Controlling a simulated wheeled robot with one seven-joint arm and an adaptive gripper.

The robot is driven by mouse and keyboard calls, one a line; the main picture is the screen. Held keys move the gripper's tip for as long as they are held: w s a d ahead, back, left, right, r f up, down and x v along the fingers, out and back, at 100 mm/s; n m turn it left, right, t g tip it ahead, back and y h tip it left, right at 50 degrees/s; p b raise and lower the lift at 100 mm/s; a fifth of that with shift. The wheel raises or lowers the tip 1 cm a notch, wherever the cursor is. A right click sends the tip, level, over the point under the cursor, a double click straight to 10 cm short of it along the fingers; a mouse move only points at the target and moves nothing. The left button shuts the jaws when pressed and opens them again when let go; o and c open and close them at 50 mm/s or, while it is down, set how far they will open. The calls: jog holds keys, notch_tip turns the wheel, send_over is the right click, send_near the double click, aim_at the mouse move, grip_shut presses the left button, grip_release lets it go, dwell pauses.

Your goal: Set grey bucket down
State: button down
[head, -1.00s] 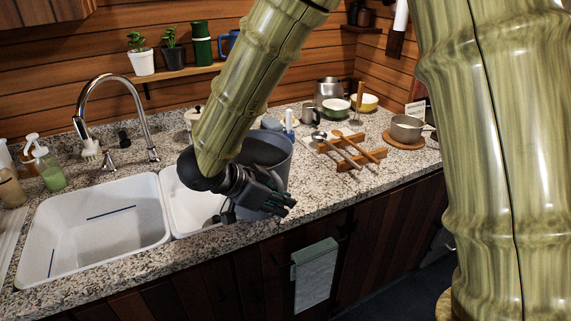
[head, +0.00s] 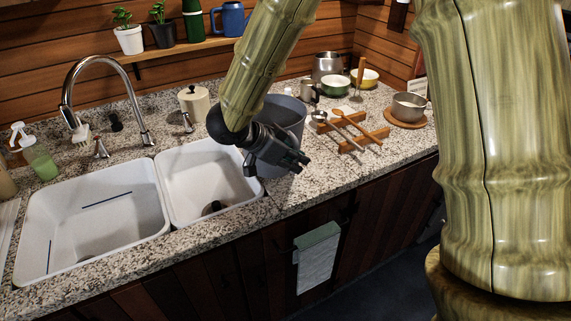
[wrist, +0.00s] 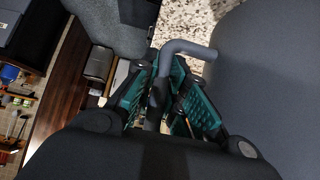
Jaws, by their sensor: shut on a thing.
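The grey bucket (head: 287,118) is upright over the counter just right of the sink, partly hidden behind my arm and gripper. My gripper (head: 302,162) is at the bucket's near side. In the wrist view the bucket's wall (wrist: 275,75) fills the right side, and its bent grey handle (wrist: 190,48) runs between my green-padded fingers (wrist: 160,95), which are shut on it. The bucket's base is mostly hidden, so I cannot tell whether it touches the granite counter (head: 225,228).
The double white sink (head: 95,225) lies to the left. Right of the bucket, a wooden rack (head: 362,132) holds spoons. A steel pot (head: 408,105) stands farther right. A towel (head: 317,258) hangs on the cabinet front. Some bare counter lies before the rack.

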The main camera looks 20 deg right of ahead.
jog(key=w+d+f+p, duration=0.2)
jog(key=w+d+f, duration=0.2)
jog(key=d, duration=0.2)
jog(key=shift+d, duration=0.35)
dwell(0.5)
jog(key=c, duration=1.9)
grip_release()
jog(key=shift+s+f, duration=0.1)
jog(key=shift+f, duration=0.1)
jog(key=o, duration=0.4)
jog(key=shift+r, duration=0.1)
jog(key=shift+o, duration=0.2)
jog(key=shift+a, duration=0.15)
jog(key=b+v, duration=0.1)
jog(key=v, duration=1.1)
